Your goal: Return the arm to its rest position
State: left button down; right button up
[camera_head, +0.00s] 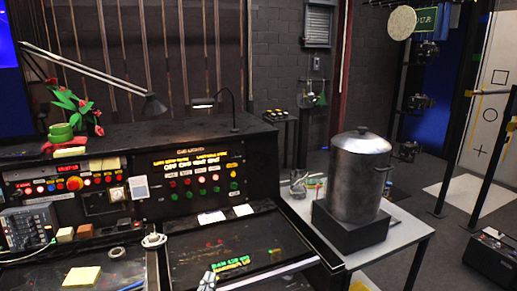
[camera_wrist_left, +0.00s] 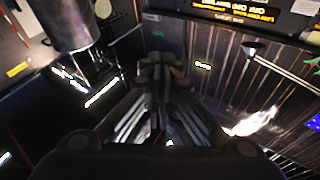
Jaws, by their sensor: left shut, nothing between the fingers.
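My left gripper (camera_wrist_left: 163,65) fills the middle of the left wrist view, with its dark fingers pointing away from the camera. Its fingers are closed together with nothing held between them. The console's upright panel (camera_head: 148,212) carries red and green buttons (camera_head: 202,191) under lit yellow text. Part of a panel with lit yellow text (camera_wrist_left: 240,10) shows at the top right of the wrist view. My right gripper is in neither view.
A large lidded metal pot (camera_head: 358,180) stands on a dark block on a light side table (camera_head: 405,240), right of the console. A desk lamp (camera_head: 153,105) and a red-flowered plant (camera_head: 72,103) stand on the console top. Open floor (camera_head: 440,255) lies at the right.

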pick_arm(q)
jog(key=s+a+f+g+y, duration=0.1)
jog(key=s+f+g, duration=0.2)
jog(key=f, duration=1)
jog(key=s+a+f+g, duration=0.1)
jog(key=s+f+g, duration=0.15)
jog(key=f, duration=0.95)
jog(key=s+a+f+g+y+b, duration=0.1)
jog(key=s+a+f+g, duration=0.15)
jog(key=s+f, duration=0.6)
jog(key=s+a+f+g+y+b, duration=0.1)
jog(key=s+f+g, duration=0.4)
jog(key=f, duration=0.7)
jog(key=s+a+f+g, duration=0.1)
jog(key=s+f, duration=0.3)
jog(key=s, duration=0.6)
jog(key=s+a+f+n+g+y, duration=0.1)
jog(key=s+f, duration=0.4)
jog(key=s, duration=0.6)
jog(key=s+a+f+g, duration=0.3)
jog(key=s+f+g, duration=0.1)
jog(key=s, duration=0.6)
jog(key=shift+s+a+f+n+g+y, duration=0.25)
jog(key=shift+s+f+n+g+y, duration=0.1)
jog(key=shift+f+n+g+y, duration=0.05)
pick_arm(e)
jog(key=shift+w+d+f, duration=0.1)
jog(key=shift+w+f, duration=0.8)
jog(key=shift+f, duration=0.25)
